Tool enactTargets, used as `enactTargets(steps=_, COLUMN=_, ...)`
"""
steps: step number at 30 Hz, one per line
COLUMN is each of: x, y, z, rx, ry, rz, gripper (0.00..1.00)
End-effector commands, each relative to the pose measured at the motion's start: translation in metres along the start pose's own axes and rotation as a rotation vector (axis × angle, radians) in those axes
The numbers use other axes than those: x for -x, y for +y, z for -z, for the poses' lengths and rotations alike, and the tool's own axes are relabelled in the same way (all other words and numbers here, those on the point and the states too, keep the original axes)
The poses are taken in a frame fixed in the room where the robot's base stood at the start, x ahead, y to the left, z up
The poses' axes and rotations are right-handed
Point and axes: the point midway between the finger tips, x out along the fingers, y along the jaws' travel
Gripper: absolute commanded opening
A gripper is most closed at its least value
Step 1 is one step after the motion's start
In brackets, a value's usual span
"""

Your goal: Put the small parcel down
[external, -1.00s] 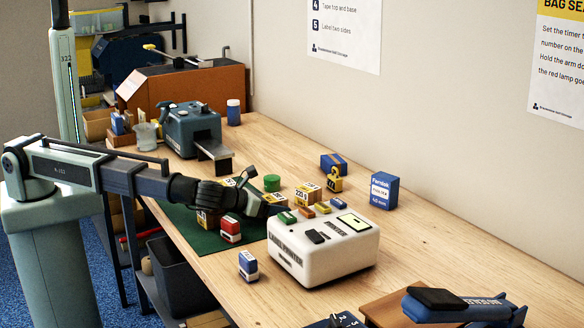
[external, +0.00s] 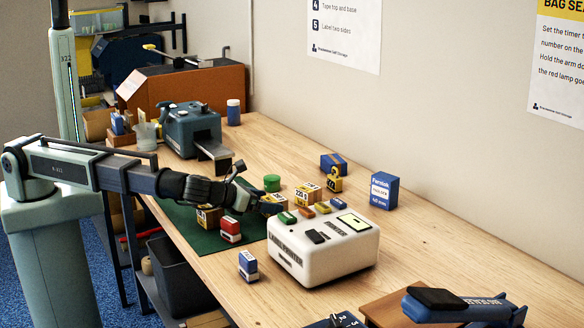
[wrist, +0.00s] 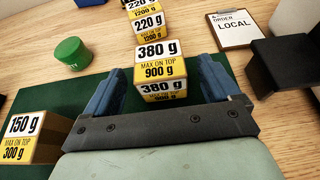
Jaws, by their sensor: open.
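A yellow-banded parcel marked 380 g (wrist: 160,68) stands upright on the dark green mat (wrist: 100,95). My gripper (wrist: 162,75) is open, with one blue finger on each side of it and a gap showing at both sides. In the external view, my gripper (external: 255,198) is low over the right part of the mat, and the parcel (external: 272,204) is partly hidden by it. A 150 g parcel (wrist: 30,140) stands at the left in the wrist view. A 220 g parcel (wrist: 148,22) stands beyond the 380 g one. Which parcel is called small is not shown.
A green round tub (wrist: 72,53) stands left of the fingers. A clipboard (wrist: 236,28) lies at the upper right. The white label printer (external: 323,248) is close to my gripper, with a red-and-white stamp (external: 230,230) nearby.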

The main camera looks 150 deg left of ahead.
Motion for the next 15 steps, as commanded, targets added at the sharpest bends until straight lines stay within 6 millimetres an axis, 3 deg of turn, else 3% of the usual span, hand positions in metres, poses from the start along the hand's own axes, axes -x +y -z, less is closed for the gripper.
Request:
enactTargets(steps=6, x=0.011, y=-0.001, z=-0.032, rx=0.003, ry=-0.001, rz=0.0, gripper=0.9)
enactTargets(steps=15, x=0.02, y=0.0, z=-0.054, rx=0.002, ry=0.0, rz=-0.001, gripper=0.9)
